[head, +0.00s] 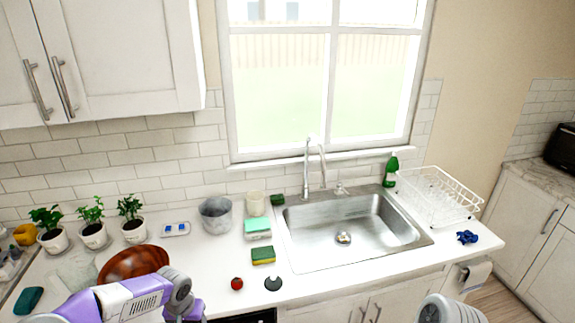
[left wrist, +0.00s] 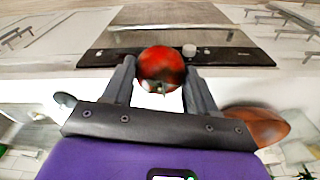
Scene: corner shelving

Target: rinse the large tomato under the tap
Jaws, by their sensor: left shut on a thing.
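A red tomato (left wrist: 160,68) with a green stem end sits between the two dark fingers of my left gripper (left wrist: 160,82) in the left wrist view. The fingers are shut on it from both sides. In the head view my purple left arm reaches in at the lower left; the fingers and the held tomato are not visible there. Another small red tomato (head: 237,284) lies on the counter near its front edge. The steel sink (head: 345,230) has a tall tap (head: 308,168) at its back edge. No water shows. My right gripper is out of view.
A wooden bowl (head: 133,262) stands by my left arm. A dark round disc (head: 273,284), sponges (head: 262,255) and a grey pot (head: 215,214) lie left of the sink. A white dish rack (head: 438,196), green bottle (head: 391,170) and blue cloth (head: 467,237) are right.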

